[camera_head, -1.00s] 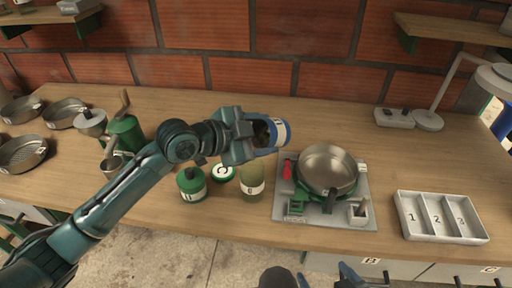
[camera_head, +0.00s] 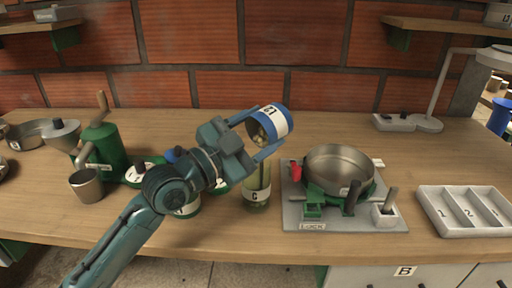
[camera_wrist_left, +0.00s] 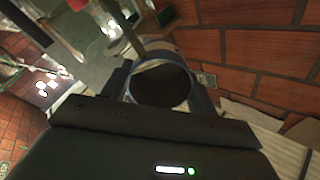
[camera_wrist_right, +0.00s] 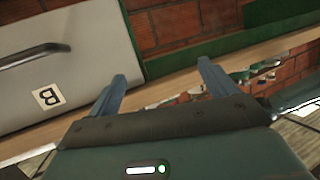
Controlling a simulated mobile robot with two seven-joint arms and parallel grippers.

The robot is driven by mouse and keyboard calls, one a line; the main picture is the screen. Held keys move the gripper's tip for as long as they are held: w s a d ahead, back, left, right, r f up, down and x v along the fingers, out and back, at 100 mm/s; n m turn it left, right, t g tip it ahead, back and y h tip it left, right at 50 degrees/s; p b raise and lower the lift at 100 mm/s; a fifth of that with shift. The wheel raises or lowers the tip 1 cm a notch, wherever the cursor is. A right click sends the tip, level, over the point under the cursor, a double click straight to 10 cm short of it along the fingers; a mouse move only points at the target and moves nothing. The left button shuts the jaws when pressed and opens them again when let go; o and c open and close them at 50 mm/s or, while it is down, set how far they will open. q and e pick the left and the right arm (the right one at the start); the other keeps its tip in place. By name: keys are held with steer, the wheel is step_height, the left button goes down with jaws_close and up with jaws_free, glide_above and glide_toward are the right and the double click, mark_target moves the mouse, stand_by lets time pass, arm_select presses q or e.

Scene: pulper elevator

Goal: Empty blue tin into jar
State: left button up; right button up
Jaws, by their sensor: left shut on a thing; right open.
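The blue tin (camera_head: 275,121), with a white label band, is held tilted, its open mouth facing down and left. In the left wrist view the tin (camera_wrist_left: 162,84) shows as a dark round opening between the fingers. My right gripper (camera_wrist_right: 160,86) is open and empty before the bench front.
A burner stand (camera_head: 300,217) with a steel pan (camera_head: 340,167) is right of the jar. A white numbered tray (camera_head: 465,212) lies farther right. Green grinder (camera_head: 104,147), metal cup (camera_head: 86,186) and lidded containers crowd the left. The bench behind the tin is clear.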

arm_select(q)
steer(key=b, duration=0.2)
steer(key=shift+s+f+t+h+b, duration=0.1)
steer(key=shift+s+t+h+b, duration=0.05)
steer(key=shift+t+h+b, duration=0.2)
steer(key=h+b, duration=0.1)
steer(key=b, duration=0.1)
steer(key=shift+s+a+f+t+b, duration=0.1)
steer(key=shift+a+f+t+b, duration=0.05)
steer(key=shift+t+b, duration=0.2)
steer(key=shift+a+t+h+b, duration=0.1)
steer(key=shift+t+h+b, duration=0.3)
steer(key=shift+b, duration=0.5)
steer(key=shift+s+h+b, duration=0.1)
steer(key=shift+h+b, duration=0.15)
steer(key=shift+b, duration=0.3)
steer(key=shift+a+r, duration=0.1)
steer(key=shift+r, duration=0.2)
arm_select(e)
steer(key=w+a+f+n+t+y, duration=0.1)
steer(key=w+a+f+n, duration=0.1)
steer(key=f, duration=0.3)
steer(key=shift+w+a+f+n+t, duration=0.35)
steer(key=shift+w+a+n+t, duration=0.05)
steer(key=shift+a+n, duration=0.15)
arm_select(q)
steer(key=shift+s+f, duration=0.1)
arm_select(e)
steer(key=shift+s, duration=0.1)
